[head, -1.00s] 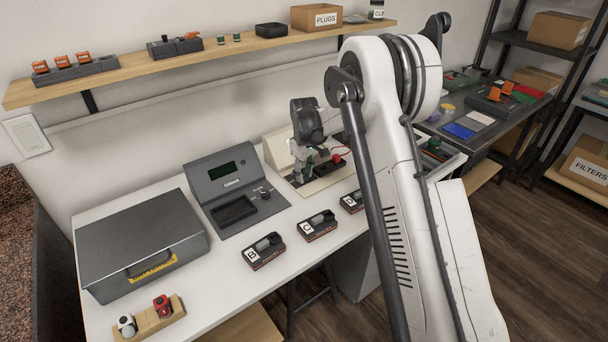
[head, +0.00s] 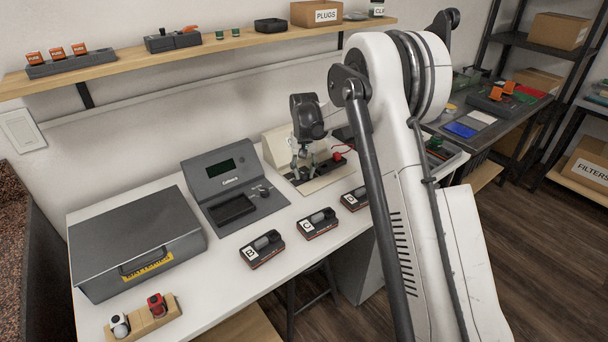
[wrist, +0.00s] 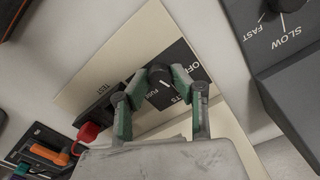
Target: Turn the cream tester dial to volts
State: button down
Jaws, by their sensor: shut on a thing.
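The cream tester (head: 280,142) stands on the white bench, right of the grey charger-like unit, and its cream panel (wrist: 120,45) fills the middle of the wrist view. Its black dial (wrist: 158,88) sits on a dark label plate (wrist: 188,62) with "OFF" and partly hidden lettering ending in "TS". My gripper (wrist: 160,78) is shut on the dial, with a green-padded finger on each side. A white pointer line shows on the dial. In the head view my gripper (head: 303,162) is over the tester, and the dial is hidden there.
A red plug (wrist: 88,132) and a black block with an orange part (wrist: 45,155) lie beside the panel. A grey unit with "SLOW" and "FAST" (wrist: 290,60) is close at the wrist view's right. Labelled modules B (head: 262,250) and C (head: 318,224) lie on the bench front.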

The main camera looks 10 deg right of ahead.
aim_at(304, 173)
jog(key=shift+m, duration=1.4)
jog(key=shift+b, duration=0.3)
jog(key=c, duration=1.5)
grip_release()
jog(key=shift+o, duration=0.2)
jog(key=shift+r, duration=0.1)
notch_tip(304, 173, up, 12)
